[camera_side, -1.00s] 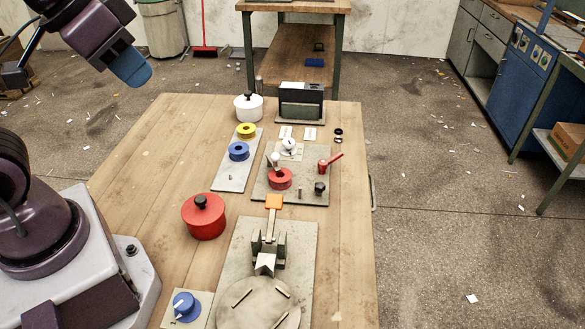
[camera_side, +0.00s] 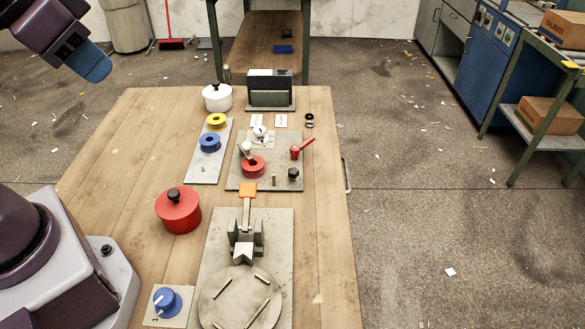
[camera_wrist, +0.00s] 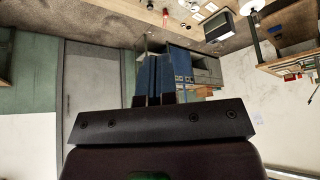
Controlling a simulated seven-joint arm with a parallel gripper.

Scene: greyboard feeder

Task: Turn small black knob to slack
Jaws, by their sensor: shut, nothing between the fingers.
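The small black knob (camera_side: 293,173) stands on the right front part of a grey board (camera_side: 235,178), below a red lever (camera_side: 301,149). Any mark on its face is too small to read. A red spool (camera_side: 252,168) and a white dial (camera_side: 259,133) are on or by the same board. My gripper (camera_side: 92,66) is high at the upper left in the side view, far from the knob. In the wrist view its blue fingers (camera_wrist: 157,76) are together with nothing between them. I cannot make out the knob in the wrist view.
A red lidded pot (camera_side: 178,212), a blue dial (camera_side: 167,300) and a round plate on a long board (camera_side: 280,225) occupy the table's front. A white pot (camera_side: 217,98) and a dark box (camera_side: 270,90) stand at the back. The table's right strip (camera_side: 325,220) is clear.

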